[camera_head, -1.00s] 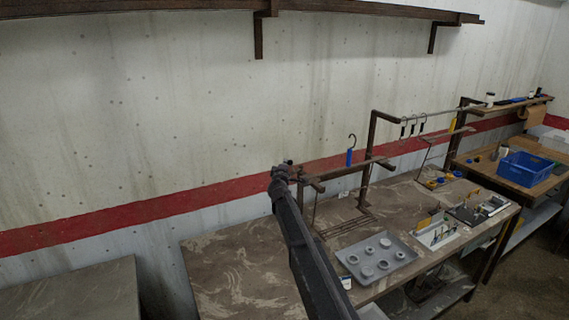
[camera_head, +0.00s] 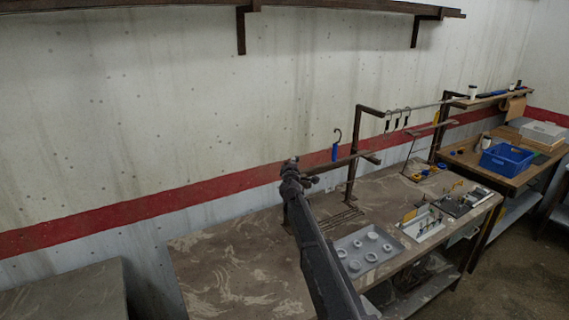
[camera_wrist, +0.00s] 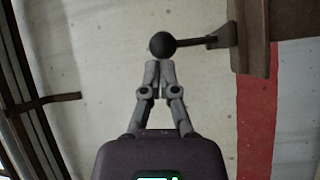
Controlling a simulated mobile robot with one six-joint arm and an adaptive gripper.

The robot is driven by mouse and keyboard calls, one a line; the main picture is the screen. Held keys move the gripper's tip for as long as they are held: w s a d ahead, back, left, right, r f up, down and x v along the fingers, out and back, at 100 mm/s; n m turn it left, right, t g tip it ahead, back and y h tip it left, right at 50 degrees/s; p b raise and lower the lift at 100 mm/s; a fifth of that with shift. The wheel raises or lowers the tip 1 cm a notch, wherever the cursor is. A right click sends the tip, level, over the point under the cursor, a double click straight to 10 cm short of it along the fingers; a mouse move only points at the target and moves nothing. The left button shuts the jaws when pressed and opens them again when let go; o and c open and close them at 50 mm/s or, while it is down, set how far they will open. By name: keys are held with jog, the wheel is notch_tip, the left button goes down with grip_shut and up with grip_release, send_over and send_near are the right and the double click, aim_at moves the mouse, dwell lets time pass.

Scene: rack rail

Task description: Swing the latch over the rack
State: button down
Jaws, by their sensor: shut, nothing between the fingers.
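A round black knob (camera_wrist: 162,45) on a short dark rod, which looks like the latch, shows in the wrist view. The rod runs right to a brown beam (camera_wrist: 250,38). My gripper (camera_wrist: 152,68) is shut and empty, its fingertips right at the knob's lower edge; I cannot tell if they touch. In the head view my gripper (camera_head: 290,166) is at the left end of the brown rack rail (camera_head: 345,160), above the bench. There the knob is hidden or too small to make out behind my gripper and arm.
A blue-handled hook (camera_head: 335,152) stands over the rail. The brown bench (camera_head: 225,255) holds a grey tray (camera_head: 342,245) of round parts and a parts box (camera_head: 424,236). A blue crate (camera_head: 507,160) is on the far table. The bench's left part is clear.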

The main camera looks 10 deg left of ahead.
jog(key=shift+w+d+r, duration=0.15)
jog(key=shift+w+d, duration=0.25)
jog(key=shift+d, duration=0.4)
jog(key=shift+s+r, duration=0.1)
jog(key=shift+s+a+p, duration=0.3)
jog(key=shift+s+a, duration=0.1)
jog(key=s+d, duration=0.5)
jog(key=d, duration=0.2)
jog(key=shift+s+d, duration=0.2)
jog(key=shift+s, duration=0.15)
dwell(0.3)
